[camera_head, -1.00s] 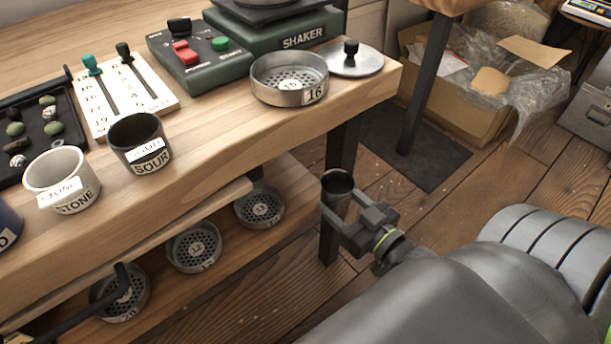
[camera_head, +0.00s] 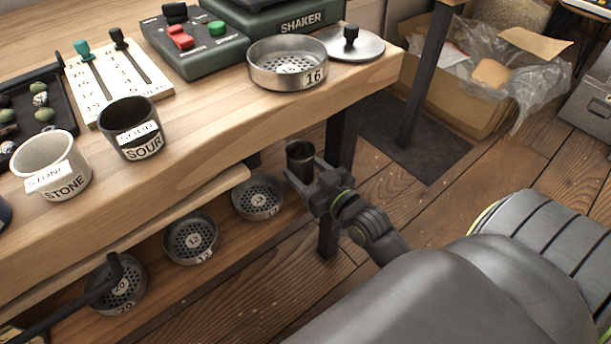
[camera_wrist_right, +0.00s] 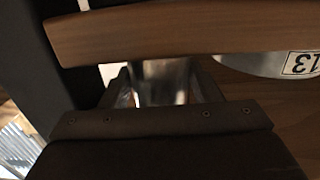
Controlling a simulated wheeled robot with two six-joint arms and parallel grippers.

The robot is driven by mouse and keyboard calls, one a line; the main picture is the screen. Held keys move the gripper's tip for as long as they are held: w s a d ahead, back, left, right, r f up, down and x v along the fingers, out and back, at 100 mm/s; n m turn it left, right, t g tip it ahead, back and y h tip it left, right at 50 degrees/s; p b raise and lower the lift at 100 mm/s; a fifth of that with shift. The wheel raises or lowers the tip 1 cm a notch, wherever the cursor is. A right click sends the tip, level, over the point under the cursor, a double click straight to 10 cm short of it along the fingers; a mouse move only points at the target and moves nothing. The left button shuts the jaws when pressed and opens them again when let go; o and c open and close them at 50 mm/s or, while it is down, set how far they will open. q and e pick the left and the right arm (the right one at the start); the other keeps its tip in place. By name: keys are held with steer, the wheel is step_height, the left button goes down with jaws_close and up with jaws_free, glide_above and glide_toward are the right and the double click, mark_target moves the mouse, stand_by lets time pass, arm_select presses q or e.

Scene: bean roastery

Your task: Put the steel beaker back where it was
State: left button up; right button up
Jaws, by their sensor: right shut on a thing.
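The steel beaker (camera_head: 300,156) is a small, dark, shiny metal cup. My right gripper (camera_head: 306,174) is shut on it and holds it roughly upright, beside the front table leg and below the tabletop edge. In the right wrist view the beaker (camera_wrist_right: 165,80) shows as blurred shiny metal between the fingers, partly hidden by a wooden edge and the gripper body. I cannot tell whether its base touches anything. My left gripper is not in view.
Above stand the SOUR cup (camera_head: 131,128), STONE cup (camera_head: 52,166), sieve 16 (camera_head: 288,64) and shaker (camera_head: 262,25). A black table leg (camera_head: 341,140) is close to the gripper.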

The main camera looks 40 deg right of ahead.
steer(key=shift+f, duration=0.45)
steer(key=o, duration=0.8)
steer(key=shift+o, duration=0.2)
steer(key=shift+r, duration=0.1)
